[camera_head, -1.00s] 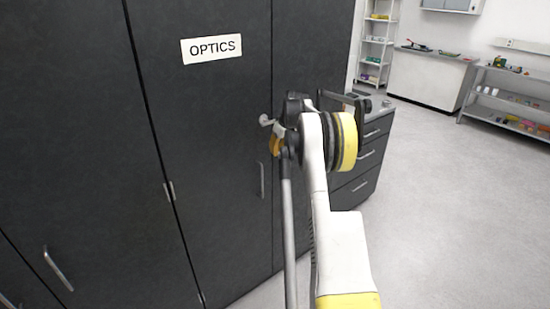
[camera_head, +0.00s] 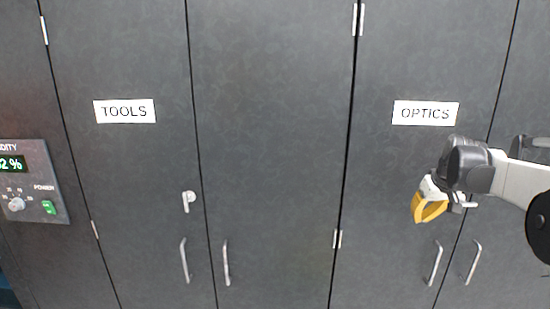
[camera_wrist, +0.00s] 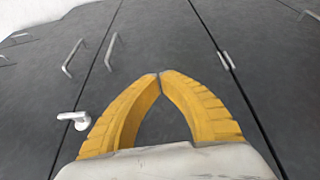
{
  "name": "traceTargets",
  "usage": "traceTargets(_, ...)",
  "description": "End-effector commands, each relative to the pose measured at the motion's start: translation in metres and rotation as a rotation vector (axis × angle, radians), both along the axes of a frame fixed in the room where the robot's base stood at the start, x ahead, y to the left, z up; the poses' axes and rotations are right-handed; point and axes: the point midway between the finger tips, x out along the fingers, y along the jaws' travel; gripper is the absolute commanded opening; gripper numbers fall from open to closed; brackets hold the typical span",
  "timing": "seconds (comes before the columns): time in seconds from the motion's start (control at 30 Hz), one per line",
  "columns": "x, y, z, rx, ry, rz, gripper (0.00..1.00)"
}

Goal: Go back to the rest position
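My gripper (camera_head: 419,218) has yellow fingers and is in front of the dark cabinet door with the OPTICS label (camera_head: 425,113), below and slightly right of that label. In the wrist view the two yellow fingers (camera_wrist: 160,76) meet at their tips, with only bare door between them. The gripper is shut and empty. My arm reaches in from the right edge of the head view, bent at the wrist. A silver lever (camera_wrist: 76,120) on the cabinet front shows left of the fingers in the wrist view.
A tall dark cabinet wall fills the head view. The TOOLS door (camera_head: 125,111) has a silver lever (camera_head: 188,200) and appears closed. Bar handles (camera_head: 434,263) stick out low on the doors. A humidity panel (camera_head: 35,182) with a green power switch is at the left.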

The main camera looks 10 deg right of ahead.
Motion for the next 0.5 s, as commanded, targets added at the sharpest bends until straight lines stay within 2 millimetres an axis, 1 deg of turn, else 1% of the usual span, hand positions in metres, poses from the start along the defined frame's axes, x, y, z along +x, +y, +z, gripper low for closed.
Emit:
traceTargets(0.03,-0.015,0.034,0.006,-0.003,-0.009,0.010,0.00)
traceTargets(0.07,-0.023,0.051,0.009,-0.005,-0.015,0.014,0.00)
traceTargets(0.1,-0.036,0.073,0.013,-0.007,-0.025,0.017,0.00)
traceTargets(0.17,-0.056,0.105,0.015,-0.010,-0.038,0.022,0.00)
traceTargets(0.2,-0.071,0.125,0.016,-0.009,-0.048,0.025,0.00)
traceTargets(0.27,-0.095,0.153,0.013,-0.010,-0.062,0.032,0.00)
traceTargets(0.3,-0.111,0.171,0.010,-0.009,-0.072,0.036,0.00)
traceTargets(0.37,-0.136,0.196,0.003,-0.007,-0.089,0.044,0.00)
traceTargets(0.4,-0.154,0.211,-0.004,-0.006,-0.099,0.048,0.00)
traceTargets(0.47,-0.179,0.231,-0.016,-0.003,-0.117,0.056,0.00)
traceTargets(0.5,-0.195,0.243,-0.024,0.001,-0.128,0.061,0.00)
